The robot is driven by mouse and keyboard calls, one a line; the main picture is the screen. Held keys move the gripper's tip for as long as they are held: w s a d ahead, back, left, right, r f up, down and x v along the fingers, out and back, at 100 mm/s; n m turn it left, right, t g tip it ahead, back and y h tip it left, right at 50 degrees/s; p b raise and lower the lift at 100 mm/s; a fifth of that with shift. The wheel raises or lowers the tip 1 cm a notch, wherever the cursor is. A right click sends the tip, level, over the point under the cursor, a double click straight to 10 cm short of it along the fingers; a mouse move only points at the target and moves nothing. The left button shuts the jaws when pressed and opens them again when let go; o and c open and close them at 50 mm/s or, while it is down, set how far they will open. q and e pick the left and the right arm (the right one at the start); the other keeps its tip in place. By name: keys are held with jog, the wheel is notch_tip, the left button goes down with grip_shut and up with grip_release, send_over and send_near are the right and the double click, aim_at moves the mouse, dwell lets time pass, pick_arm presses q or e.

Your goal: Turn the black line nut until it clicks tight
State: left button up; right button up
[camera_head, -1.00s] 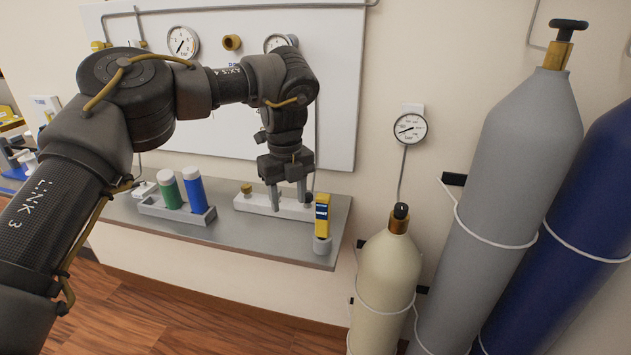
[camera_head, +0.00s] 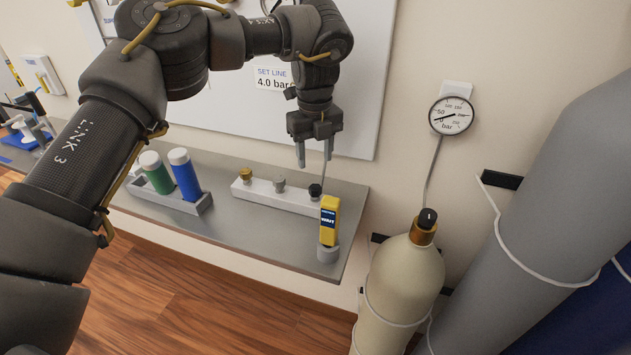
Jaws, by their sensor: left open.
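The black nut (camera_head: 315,191) sits at the right end of a white block (camera_head: 265,193) on the grey shelf, beside a grey nut (camera_head: 279,184) and a gold nut (camera_head: 245,174). My left gripper (camera_head: 314,162) is open and empty, fingers pointing down. In the picture its fingertips are just above the black nut, apart from it. A thin line runs up behind the right finger. My right gripper is not in view.
A yellow handheld device (camera_head: 329,218) stands in a round holder at the shelf's right front corner. A grey rack (camera_head: 190,208) holds a green bottle (camera_head: 157,174) and a blue bottle (camera_head: 185,176). A cream cylinder (camera_head: 400,275) and a grey cylinder (camera_head: 545,210) stand at right.

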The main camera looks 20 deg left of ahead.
pick_arm(q)
send_over(315, 187)
notch_tip(315, 187, down, 4)
jog(key=shift+w+f+p, duration=0.1)
jog(key=shift+p, duration=0.25)
jog(key=f+p, duration=0.1)
jog(key=f, duration=0.3)
jog(key=shift+s+f, duration=0.2)
jog(key=shift+w+f, duration=0.1)
jog(key=shift+f, duration=0.35)
jog(key=c, duration=1)
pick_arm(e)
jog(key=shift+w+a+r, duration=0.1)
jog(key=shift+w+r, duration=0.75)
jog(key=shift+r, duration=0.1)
